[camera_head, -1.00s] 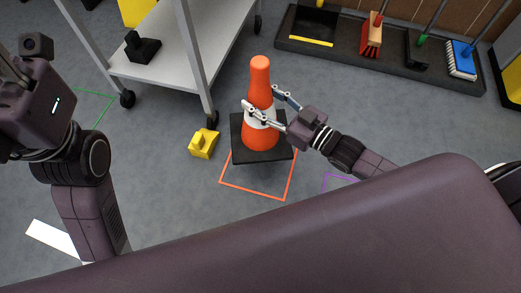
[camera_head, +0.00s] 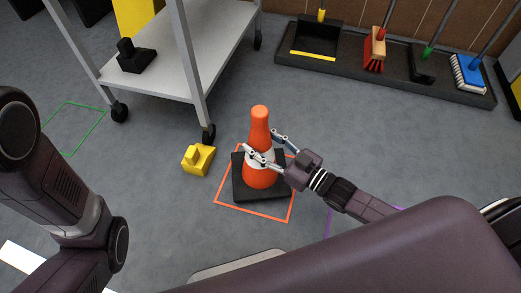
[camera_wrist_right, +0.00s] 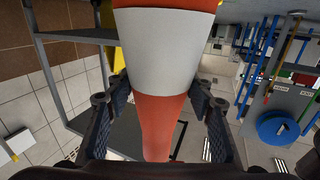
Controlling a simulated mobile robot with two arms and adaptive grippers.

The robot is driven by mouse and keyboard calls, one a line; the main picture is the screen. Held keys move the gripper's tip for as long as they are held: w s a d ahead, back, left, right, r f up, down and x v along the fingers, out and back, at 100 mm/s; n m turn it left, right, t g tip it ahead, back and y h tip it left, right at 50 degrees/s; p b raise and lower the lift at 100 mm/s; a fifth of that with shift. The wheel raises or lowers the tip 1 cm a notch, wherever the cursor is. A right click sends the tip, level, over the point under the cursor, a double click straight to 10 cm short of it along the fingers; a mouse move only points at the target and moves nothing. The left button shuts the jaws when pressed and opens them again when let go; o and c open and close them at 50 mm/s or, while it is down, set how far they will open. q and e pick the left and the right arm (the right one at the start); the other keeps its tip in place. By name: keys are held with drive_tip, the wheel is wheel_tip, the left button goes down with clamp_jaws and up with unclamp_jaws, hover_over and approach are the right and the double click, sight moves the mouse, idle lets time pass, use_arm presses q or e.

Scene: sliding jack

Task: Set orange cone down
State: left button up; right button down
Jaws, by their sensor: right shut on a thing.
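The orange cone (camera_head: 260,120) has a white band and a square black base (camera_head: 242,188), and it stands upright. An orange square outline (camera_head: 250,213) is marked on the floor. Whether the base touches the floor I cannot tell. My left arm shows at the left edge, its gripper out of frame.
A yellow block (camera_head: 198,160) lies on the floor just left of the cone. A grey cart (camera_head: 190,60) stands behind it. A cleaning-tool rack (camera_head: 400,82) is along the back wall. A green outline (camera_head: 85,127) lies at the left.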

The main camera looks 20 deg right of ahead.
wheel_tip(320, 180, down, 3)
drive_tip(key=shift+r+b, duration=0.1)
drive_tip(key=shift+b, duration=0.65)
drive_tip(key=shift+r, duration=0.1)
drive_tip(key=c, duration=1.4)
unclamp_jaws()
drive_tip(key=shift+f, duration=0.3)
drive_tip(key=o, duration=0.5)
drive_tip(key=shift+c, duration=0.2)
drive_tip(key=shift+r, duration=0.1)
